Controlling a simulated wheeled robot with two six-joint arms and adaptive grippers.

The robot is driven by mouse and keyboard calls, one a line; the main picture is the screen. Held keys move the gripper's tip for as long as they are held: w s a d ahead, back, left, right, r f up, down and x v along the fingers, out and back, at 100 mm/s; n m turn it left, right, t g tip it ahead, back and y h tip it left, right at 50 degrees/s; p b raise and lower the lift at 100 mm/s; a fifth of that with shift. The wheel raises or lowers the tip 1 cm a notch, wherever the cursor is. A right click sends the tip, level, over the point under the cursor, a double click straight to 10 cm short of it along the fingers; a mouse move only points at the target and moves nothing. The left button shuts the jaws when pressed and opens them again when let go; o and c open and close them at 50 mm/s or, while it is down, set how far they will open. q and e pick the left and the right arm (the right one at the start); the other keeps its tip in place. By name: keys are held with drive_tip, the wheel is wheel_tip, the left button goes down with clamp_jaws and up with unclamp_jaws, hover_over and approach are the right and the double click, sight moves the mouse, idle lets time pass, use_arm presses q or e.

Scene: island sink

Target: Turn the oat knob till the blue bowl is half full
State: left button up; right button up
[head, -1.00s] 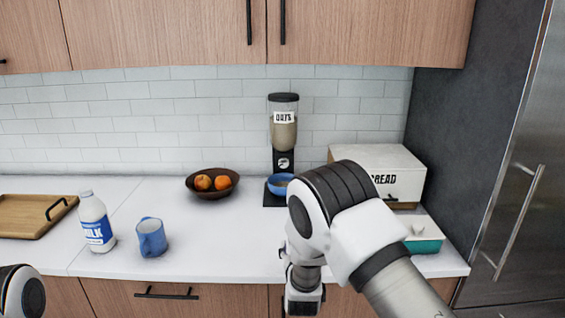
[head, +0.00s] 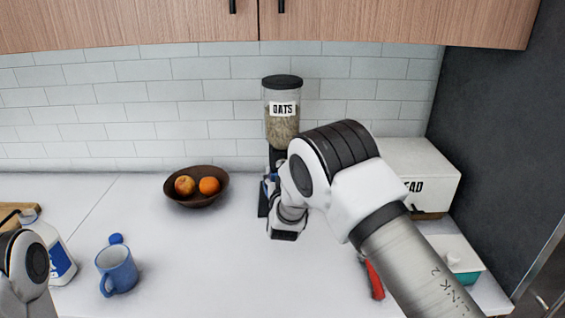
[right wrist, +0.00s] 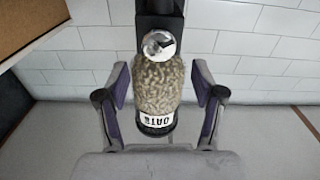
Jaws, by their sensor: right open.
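The oat dispenser (head: 283,128) stands upright against the tiled wall, its clear hopper holding oats under a black lid. In the right wrist view the dispenser (right wrist: 157,85) appears upside down, with its round silver knob (right wrist: 159,45) facing me. My right gripper (right wrist: 160,75) is open, one finger on each side of the dispenser in that view; no contact shows. In the head view my right arm hides the knob and most of the dispenser's base. The blue bowl is largely hidden there, so its fill cannot be seen. My left gripper is out of view.
A brown fruit bowl (head: 196,198) is left of the dispenser. A blue mug (head: 117,272) and milk bottle (head: 62,262) stand at left. The bread box (head: 425,168), a teal-and-white dish (head: 462,264) and a red object (head: 374,281) are at right. The middle counter is clear.

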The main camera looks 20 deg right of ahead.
drive_tip(key=x, duration=0.4)
drive_tip(key=shift+w+d+f, duration=0.1)
drive_tip(key=shift+f, duration=0.3)
drive_tip(key=shift+s+r, duration=0.15)
drive_tip(key=shift+s, duration=0.05)
drive_tip(key=shift+c, duration=1.3)
drive_tip(key=c, duration=0.9)
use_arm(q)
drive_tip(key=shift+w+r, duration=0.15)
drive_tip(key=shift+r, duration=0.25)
